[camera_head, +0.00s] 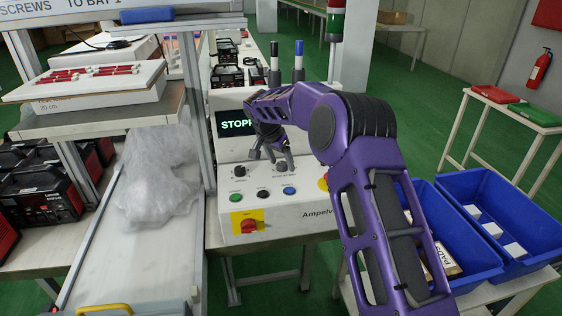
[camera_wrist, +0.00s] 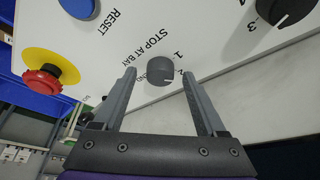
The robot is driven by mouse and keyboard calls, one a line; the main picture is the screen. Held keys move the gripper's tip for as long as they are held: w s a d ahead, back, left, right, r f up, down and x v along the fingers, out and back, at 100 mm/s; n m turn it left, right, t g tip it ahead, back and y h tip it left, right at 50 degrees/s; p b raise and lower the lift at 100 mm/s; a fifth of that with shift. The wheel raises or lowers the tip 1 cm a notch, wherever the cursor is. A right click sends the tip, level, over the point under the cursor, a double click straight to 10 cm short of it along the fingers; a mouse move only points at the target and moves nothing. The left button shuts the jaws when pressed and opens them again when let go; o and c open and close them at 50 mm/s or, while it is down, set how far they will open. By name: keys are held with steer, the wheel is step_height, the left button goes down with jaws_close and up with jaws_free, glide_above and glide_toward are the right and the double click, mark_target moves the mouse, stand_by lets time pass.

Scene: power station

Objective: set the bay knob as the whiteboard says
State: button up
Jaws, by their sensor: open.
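The bay knob (camera_wrist: 160,71) is a small round dark knob on a pale panel, labelled "STOP AT BAY". A "1" shows beside it; I cannot read its setting clearly. My gripper (camera_wrist: 159,76) is open, its fingertips on either side of the knob with gaps visible; whether it touches is unclear. In the head view my gripper (camera_head: 270,157) is over the console (camera_head: 232,152), with the knob (camera_head: 282,165) close to the fingers. A whiteboard (camera_head: 60,9) at the top left is cut off; its lower line reads "SCREWS TO BAY 1".
A second dark knob (camera_wrist: 287,10) shows numbers around it. A blue reset button (camera_wrist: 78,6) and a red stop button on yellow (camera_wrist: 42,82) are nearby. A red switch (camera_head: 249,226) is on the console front. Blue crates (camera_head: 510,262) stand at right.

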jaws_close()
stand_by(0.3)
steer(key=n, duration=0.2)
steer(key=n+y, duration=0.1)
steer(key=n, duration=0.1)
steer(key=shift+d+t+y+b, duration=0.15)
steer(key=shift+t+y+b, duration=0.15)
steer(key=shift+b, duration=0.1)
steer(key=shift+d+n+y+p, duration=0.1)
steer(key=shift+n+y+p, duration=0.85)
steer(key=shift+n, duration=1.65)
jaws_free()
